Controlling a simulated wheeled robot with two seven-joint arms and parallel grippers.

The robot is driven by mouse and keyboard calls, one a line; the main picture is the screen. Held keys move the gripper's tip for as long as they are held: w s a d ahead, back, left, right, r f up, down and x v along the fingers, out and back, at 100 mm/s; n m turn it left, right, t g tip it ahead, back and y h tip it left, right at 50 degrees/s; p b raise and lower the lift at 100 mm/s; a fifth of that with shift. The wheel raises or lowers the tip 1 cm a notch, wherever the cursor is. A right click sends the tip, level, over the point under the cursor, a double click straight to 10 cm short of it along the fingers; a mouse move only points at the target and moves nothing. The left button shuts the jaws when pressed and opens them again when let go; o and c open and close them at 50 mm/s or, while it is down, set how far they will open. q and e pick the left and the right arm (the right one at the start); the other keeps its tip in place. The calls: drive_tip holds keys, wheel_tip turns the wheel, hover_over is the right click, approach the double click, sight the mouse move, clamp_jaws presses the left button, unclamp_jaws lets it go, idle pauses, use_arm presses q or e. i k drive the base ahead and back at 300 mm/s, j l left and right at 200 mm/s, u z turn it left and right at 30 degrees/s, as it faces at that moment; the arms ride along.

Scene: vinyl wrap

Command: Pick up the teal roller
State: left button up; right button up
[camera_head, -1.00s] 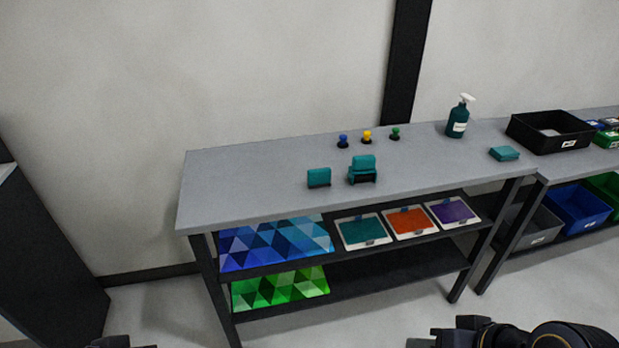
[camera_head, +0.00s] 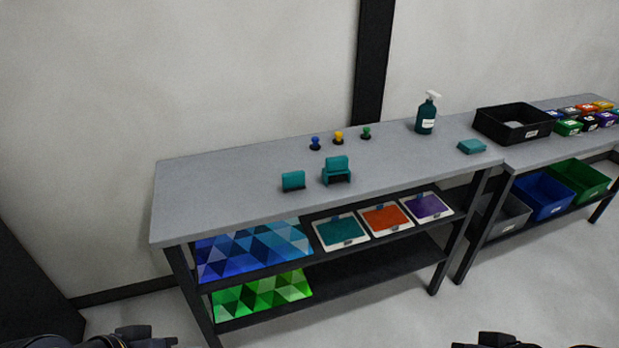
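Two teal items stand on the grey tabletop (camera_head: 230,191). One is a small teal block-like piece (camera_head: 293,181) with a dark base. Just right of it, a teal piece (camera_head: 337,163) sits on a teal and dark stand. I cannot tell from their shapes which one is the roller. Both are apart from my arms. Dark parts of my two arms show at the bottom edge, left and right. No gripper fingers are visible.
Behind stand blue (camera_head: 315,143), yellow (camera_head: 338,137) and green (camera_head: 366,133) knobs. To the right are a pump bottle (camera_head: 426,116), a folded teal cloth (camera_head: 472,146) and a black bin (camera_head: 513,122). Patterned sheets (camera_head: 255,249) lie on the shelves below. The tabletop's left part is clear.

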sight(338, 165)
drive_tip(key=u, duration=4.4)
drive_tip(key=z, duration=4.55)
drive_tip(key=i+j, duration=0.1)
drive_tip(key=i, duration=0.3)
drive_tip(key=u, duration=0.05)
